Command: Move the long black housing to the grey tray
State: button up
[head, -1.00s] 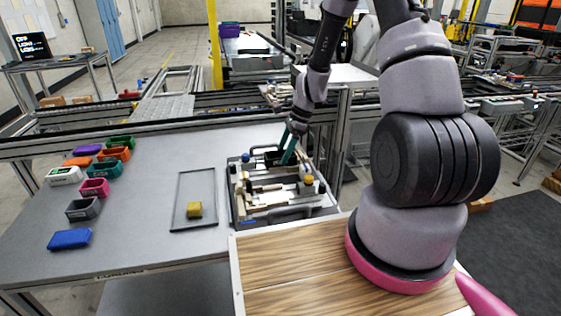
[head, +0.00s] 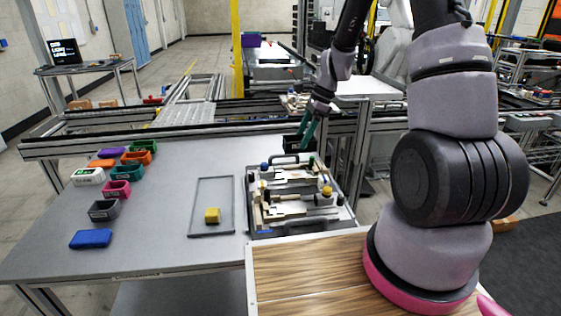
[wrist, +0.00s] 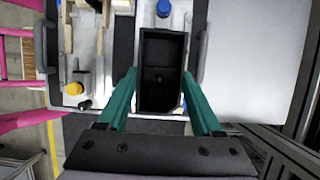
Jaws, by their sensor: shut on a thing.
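The long black housing (wrist: 162,75) is an open-topped box held between the teal fingers of my gripper (wrist: 160,90) in the wrist view. In the head view the housing (head: 293,142) shows partly behind my gripper (head: 306,138), at the far edge of the pallet fixture (head: 258,222). It appears lifted clear of the fixture. The grey tray (head: 212,190) is a shallow rimmed rectangle on the table, left of the fixture.
A conveyor rail (head: 180,128) runs behind the table. The grey table (head: 150,250) is clear in front.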

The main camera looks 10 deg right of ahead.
aim_at(216, 185)
jog(key=j, duration=1.35)
